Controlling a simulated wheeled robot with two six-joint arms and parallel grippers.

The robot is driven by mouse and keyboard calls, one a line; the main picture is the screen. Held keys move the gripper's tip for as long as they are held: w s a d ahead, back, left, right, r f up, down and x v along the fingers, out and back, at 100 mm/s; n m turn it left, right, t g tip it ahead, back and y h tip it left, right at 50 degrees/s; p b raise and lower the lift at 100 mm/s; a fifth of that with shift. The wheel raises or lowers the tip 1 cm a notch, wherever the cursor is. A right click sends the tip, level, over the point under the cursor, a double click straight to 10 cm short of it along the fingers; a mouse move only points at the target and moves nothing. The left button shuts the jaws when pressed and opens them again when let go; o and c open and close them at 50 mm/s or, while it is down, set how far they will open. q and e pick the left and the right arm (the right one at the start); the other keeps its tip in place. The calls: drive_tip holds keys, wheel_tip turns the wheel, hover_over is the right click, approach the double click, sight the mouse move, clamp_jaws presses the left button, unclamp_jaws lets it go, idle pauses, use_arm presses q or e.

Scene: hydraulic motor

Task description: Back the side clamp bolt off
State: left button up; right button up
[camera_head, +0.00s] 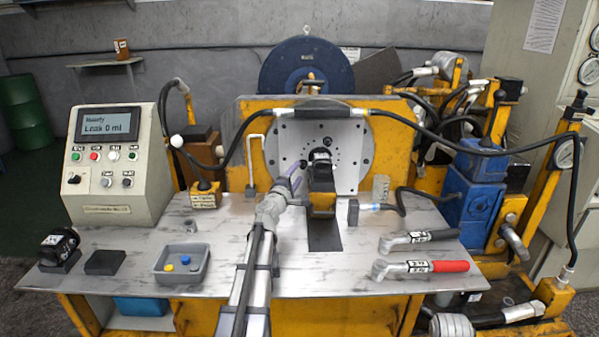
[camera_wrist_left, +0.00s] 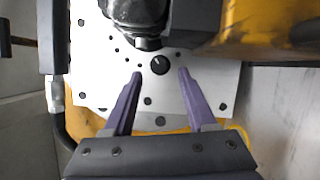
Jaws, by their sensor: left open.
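The black hydraulic motor (camera_head: 320,170) sits in a yellow holder (camera_head: 322,203) in front of the pale drilled plate (camera_head: 345,148). In the left wrist view a dark round knob or bolt head (camera_wrist_left: 160,65), which may be the side clamp bolt, shows between my fingertips against the plate (camera_wrist_left: 90,88). My left gripper (camera_head: 291,175) reaches up to the left side of the motor. Its purple fingers are open, one on each side of the bolt head in the wrist view (camera_wrist_left: 160,74), with gaps visible. I cannot tell the depth between them. My right gripper is out of view.
Two torque wrenches, one grey (camera_head: 418,239) and one red-handled (camera_head: 420,268), lie on the right of the bench. A grey tray (camera_head: 182,277) with small caps, a black block (camera_head: 105,262) and a control box (camera_head: 117,165) reading "Leak 0 ml" stand left. Hoses arch across the back.

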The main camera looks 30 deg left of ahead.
use_arm(q)
drive_tip(key=s, duration=0.4)
drive_tip(key=shift+s+d+f, duration=0.15)
drive_tip(key=shift+s+d, duration=0.05)
drive_tip(key=shift+d, duration=0.2)
